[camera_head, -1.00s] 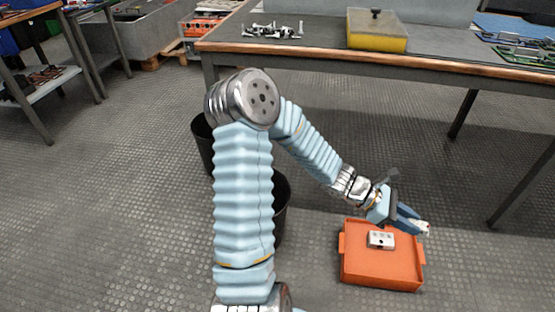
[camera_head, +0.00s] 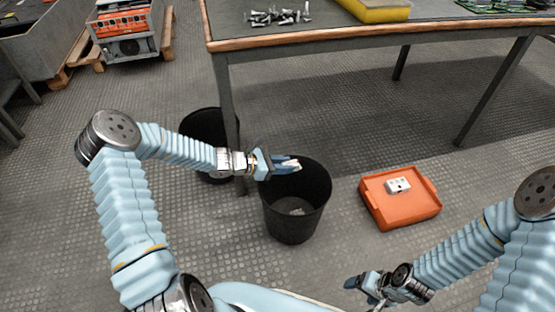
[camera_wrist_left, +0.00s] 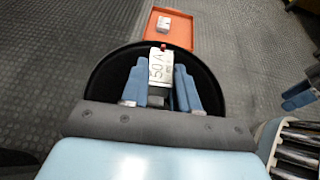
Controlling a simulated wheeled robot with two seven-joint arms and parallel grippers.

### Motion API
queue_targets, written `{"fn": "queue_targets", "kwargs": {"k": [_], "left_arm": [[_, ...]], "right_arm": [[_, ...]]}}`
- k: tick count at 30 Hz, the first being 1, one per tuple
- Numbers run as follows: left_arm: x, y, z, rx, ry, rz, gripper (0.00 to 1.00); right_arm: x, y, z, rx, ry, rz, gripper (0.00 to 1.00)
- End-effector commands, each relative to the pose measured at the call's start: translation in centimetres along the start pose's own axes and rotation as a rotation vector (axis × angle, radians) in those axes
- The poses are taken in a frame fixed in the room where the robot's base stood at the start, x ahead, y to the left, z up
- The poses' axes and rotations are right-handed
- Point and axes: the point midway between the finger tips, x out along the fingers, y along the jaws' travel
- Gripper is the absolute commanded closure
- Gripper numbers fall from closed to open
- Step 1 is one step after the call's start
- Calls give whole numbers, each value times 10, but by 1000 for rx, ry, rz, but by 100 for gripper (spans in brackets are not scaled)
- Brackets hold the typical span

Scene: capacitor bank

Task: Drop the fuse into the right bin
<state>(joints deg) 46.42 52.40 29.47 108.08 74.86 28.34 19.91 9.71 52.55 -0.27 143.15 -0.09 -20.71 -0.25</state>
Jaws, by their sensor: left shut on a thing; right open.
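My left gripper (camera_head: 290,166) is shut on the fuse (camera_head: 295,165), a small pale block. In the left wrist view the fuse (camera_wrist_left: 160,66) shows "50 A" lettering between the blue fingers. The gripper holds it over the opening of the right bin (camera_head: 293,222), a black round bin that also shows below the fingers in the left wrist view (camera_wrist_left: 103,72). A small pale piece lies on that bin's bottom. The left bin (camera_head: 205,128), also black, stands behind the arm, partly hidden. My right gripper (camera_head: 362,288) is open and empty, low at the right.
An orange tray (camera_head: 405,211) with a white block (camera_head: 397,185) in it lies on the floor right of the right bin. A workbench (camera_head: 340,38) with metal parts and a yellow box stands behind. A table leg (camera_head: 227,100) rises between the bins.

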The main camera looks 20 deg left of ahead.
Motion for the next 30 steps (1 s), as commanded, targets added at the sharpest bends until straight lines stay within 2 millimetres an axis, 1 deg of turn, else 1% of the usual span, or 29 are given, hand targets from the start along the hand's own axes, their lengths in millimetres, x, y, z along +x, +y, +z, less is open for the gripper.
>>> {"fn": "queue_targets", "kwargs": {"k": [2,5,16,20,27,28,30], "left_arm": [[6,1,-5,0,1,-1,100],[10,1,-14,0,2,0,100],[26,1,-55,-1,2,1,100],[28,2,-60,0,2,1,100],[28,2,-59,1,2,1,100],[28,2,-59,1,2,1,66],[28,2,-59,0,2,1,55]], "right_arm": [[0,0,0,1,1,1,24],[6,2,0,1,0,1,24],[38,10,3,-1,-8,-7,24],[42,11,3,-2,-10,-8,24],[40,10,3,-2,-11,-9,24],[40,10,3,-2,-11,-9,24],[40,10,3,-2,-11,-9,24]]}}
